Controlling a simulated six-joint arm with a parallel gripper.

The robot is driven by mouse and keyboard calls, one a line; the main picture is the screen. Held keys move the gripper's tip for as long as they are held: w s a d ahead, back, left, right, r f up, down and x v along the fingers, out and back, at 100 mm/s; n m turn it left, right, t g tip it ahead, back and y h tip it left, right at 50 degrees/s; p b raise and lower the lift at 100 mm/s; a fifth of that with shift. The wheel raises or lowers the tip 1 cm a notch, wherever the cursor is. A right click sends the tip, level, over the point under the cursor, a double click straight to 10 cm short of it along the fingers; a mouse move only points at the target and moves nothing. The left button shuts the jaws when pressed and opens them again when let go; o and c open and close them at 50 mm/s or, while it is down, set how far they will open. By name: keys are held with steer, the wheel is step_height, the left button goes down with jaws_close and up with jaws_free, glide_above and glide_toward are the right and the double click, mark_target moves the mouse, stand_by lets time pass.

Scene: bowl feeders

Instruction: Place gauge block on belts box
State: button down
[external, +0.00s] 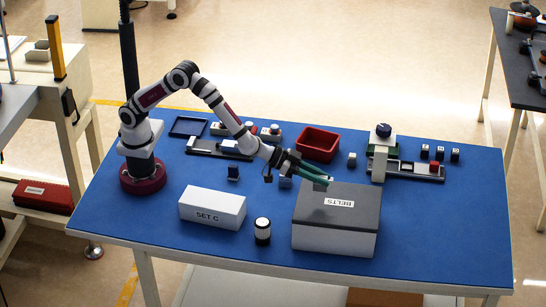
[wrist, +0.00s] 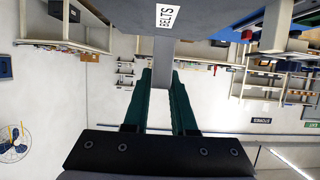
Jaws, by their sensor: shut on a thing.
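The belts box (external: 335,232) is a white box with a dark grey lid and a "BELTS" label, standing at the front right of the blue table. Its lid and label also show at the top of the wrist view (wrist: 215,14). My gripper (external: 325,180), with green fingers, reaches over the back left part of the lid. In the wrist view its fingers (wrist: 160,72) are shut on a narrow grey piece, the gauge block (wrist: 161,52). The block seems close to the lid; I cannot tell whether it touches. In the external view the block is hard to make out.
A white SET C box (external: 212,208) and a black-and-white cylinder (external: 262,232) stand left of the belts box. A red bin (external: 318,144) is behind it. A post with a dark knob (external: 383,131) and a rail (external: 415,170) stand back right. The table's right front is clear.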

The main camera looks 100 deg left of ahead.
mark_target(319, 187)
step_height(319, 187, down, 4)
steer(key=shift+w+a+f, duration=0.1)
steer(key=c, duration=0.7)
jaws_free()
steer(key=shift+f, duration=0.1)
steer(key=shift+s+r, duration=0.2)
steer(key=shift+r, duration=0.05)
steer(key=s+a+r+m+g+h, duration=0.1)
steer(key=s+a+r+g, duration=0.1)
steer(key=s, duration=0.7)
steer(key=s+a+r+m+g, duration=0.1)
steer(key=s+r+m+g, duration=0.15)
steer(key=s, duration=0.65)
steer(key=s+a+r+g+h, duration=0.1)
steer(key=s+a+r+g, duration=0.1)
steer(key=s, duration=0.7)
steer(key=s+a+g+y, duration=0.1)
steer(key=s+a+g, duration=0.1)
steer(key=s, duration=0.5)
steer(key=s+a+m+g+y, duration=0.1)
steer(key=s+a+g, duration=0.2)
steer(key=s+a, duration=0.2)
steer(key=s+a+m+g+y, duration=0.1)
steer(key=s+a, duration=0.3)
steer(key=s, duration=0.6)
steer(key=shift+s+g+y, duration=0.4)
steer(key=shift+g, duration=0.25)
